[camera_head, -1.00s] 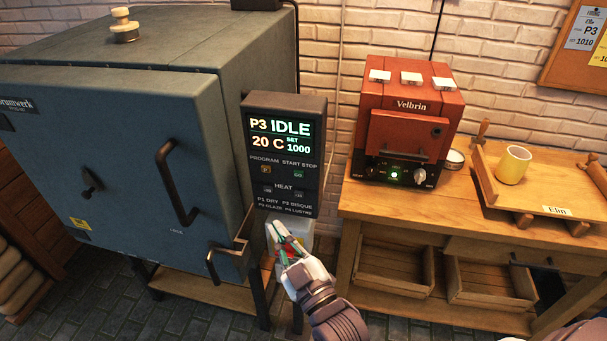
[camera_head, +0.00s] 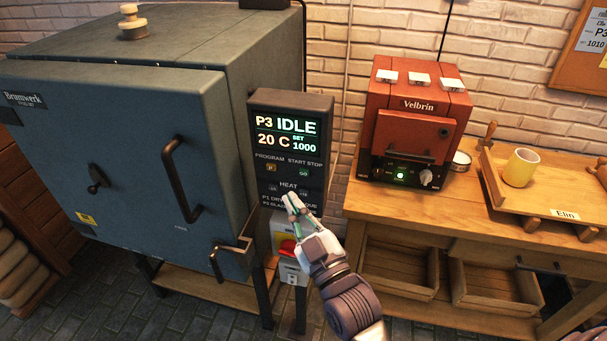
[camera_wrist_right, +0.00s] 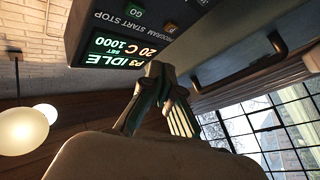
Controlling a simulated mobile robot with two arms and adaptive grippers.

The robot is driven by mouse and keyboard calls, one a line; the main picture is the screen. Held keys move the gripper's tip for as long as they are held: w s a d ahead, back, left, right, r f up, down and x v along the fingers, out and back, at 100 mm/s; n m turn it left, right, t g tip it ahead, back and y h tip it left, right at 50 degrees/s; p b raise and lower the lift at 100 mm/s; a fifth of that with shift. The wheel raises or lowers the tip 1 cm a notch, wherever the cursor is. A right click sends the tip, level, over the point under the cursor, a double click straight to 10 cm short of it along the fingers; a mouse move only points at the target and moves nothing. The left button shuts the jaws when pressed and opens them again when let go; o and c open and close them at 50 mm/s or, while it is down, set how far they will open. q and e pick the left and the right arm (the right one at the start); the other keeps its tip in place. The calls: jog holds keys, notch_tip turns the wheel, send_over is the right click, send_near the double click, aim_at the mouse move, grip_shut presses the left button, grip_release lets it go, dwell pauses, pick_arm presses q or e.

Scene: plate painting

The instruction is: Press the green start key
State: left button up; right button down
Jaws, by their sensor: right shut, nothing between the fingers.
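The control panel (camera_head: 266,160) stands at the right side of the blue kiln (camera_head: 130,130). Its display reads P3 IDLE, 20 C, SET 1000. The small green GO key (camera_head: 304,173) is under the START STOP label; it also shows in the right wrist view (camera_wrist_right: 134,11), with the panel upside down. My right gripper (camera_head: 291,197) is shut and empty. Its fingertips are in front of the lower panel, below the green key, and cover part of the printed program list. I cannot tell whether they touch the panel. My left gripper is not in view.
An orange P key (camera_head: 271,168) and two small HEAT keys sit near the green key. A red switch (camera_head: 287,247) on a pale box is below the panel. The red Velbrin kiln (camera_head: 416,120) and a yellow mug (camera_head: 521,168) stand on the wooden bench at right.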

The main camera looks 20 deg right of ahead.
aim_at(304, 173)
jog(key=shift+w+d, duration=0.75)
jog(key=shift+w, duration=0.35)
jog(key=shift+w+d, duration=0.75)
jog(key=shift+w, duration=0.35)
jog(key=shift+w+d, duration=0.2)
jog(key=shift+w, duration=0.1)
jog(key=shift+w+d, duration=0.25)
jog(key=shift+w, duration=0.05)
dwell(0.4)
jog(key=shift+s+a, duration=0.1)
dwell(0.4)
jog(key=shift+s+a+p, duration=0.35)
jog(key=shift+s+a, duration=0.05)
jog(key=shift+s, duration=0.15)
